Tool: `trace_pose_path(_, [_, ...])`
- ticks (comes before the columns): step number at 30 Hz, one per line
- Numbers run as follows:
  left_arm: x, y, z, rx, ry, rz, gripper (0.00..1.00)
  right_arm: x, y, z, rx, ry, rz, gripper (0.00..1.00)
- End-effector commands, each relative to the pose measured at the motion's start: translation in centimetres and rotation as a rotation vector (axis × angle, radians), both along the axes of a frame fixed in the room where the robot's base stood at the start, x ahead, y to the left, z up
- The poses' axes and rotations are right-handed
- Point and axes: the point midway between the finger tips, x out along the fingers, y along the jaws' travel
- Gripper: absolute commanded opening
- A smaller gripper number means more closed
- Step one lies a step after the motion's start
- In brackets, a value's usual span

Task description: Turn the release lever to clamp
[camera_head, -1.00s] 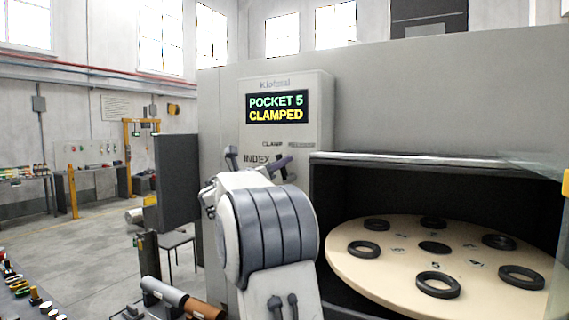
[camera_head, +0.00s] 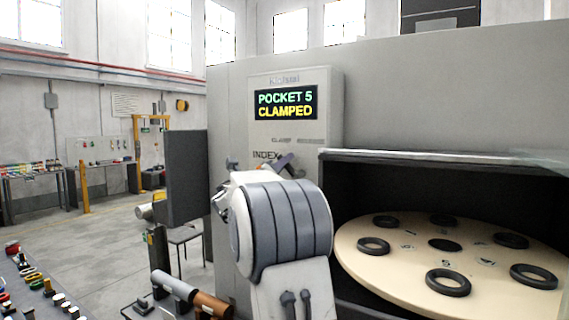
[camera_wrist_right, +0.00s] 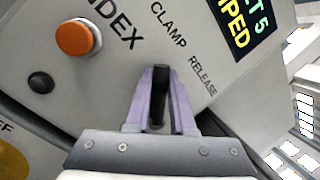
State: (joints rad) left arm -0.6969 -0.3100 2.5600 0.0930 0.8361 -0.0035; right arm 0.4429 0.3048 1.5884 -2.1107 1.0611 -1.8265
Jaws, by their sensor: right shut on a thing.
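The release lever (camera_wrist_right: 159,84) is a dark, narrow handle on the machine's sloped panel. In the right wrist view it stands between the two purple fingers of my right gripper (camera_wrist_right: 162,98), which are shut on it. The lever points roughly toward the printed CLAMP label (camera_wrist_right: 168,24), with the RELEASE label (camera_wrist_right: 202,83) to its right. In the head view my right gripper (camera_head: 289,162) is at the panel, and the lever is mostly hidden. The display (camera_head: 286,105) reads POCKET 5 CLAMPED. My left gripper is not in view.
An orange button (camera_wrist_right: 78,38) and a small black knob (camera_wrist_right: 41,82) sit left of the lever, near the INDEX label. A round turntable (camera_head: 402,268) with several black rings lies in the opening at right. A dark upright panel (camera_head: 187,180) stands at left.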

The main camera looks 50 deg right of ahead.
Motion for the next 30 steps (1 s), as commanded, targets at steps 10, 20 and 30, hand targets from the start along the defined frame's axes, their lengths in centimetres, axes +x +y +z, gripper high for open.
trace_pose_path(10, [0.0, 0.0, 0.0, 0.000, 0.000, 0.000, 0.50, 0.1, 0.1, 0.0, -0.001, 0.004, 0.003, 0.52])
trace_pose_path(20, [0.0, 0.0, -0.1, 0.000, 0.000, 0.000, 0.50, 0.0, 0.1, -0.1, 0.000, 0.001, 0.001, 0.52])
trace_pose_path(30, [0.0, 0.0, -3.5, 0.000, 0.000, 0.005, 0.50, -1.1, 5.1, -2.0, 0.000, -0.002, 0.006, 0.52])
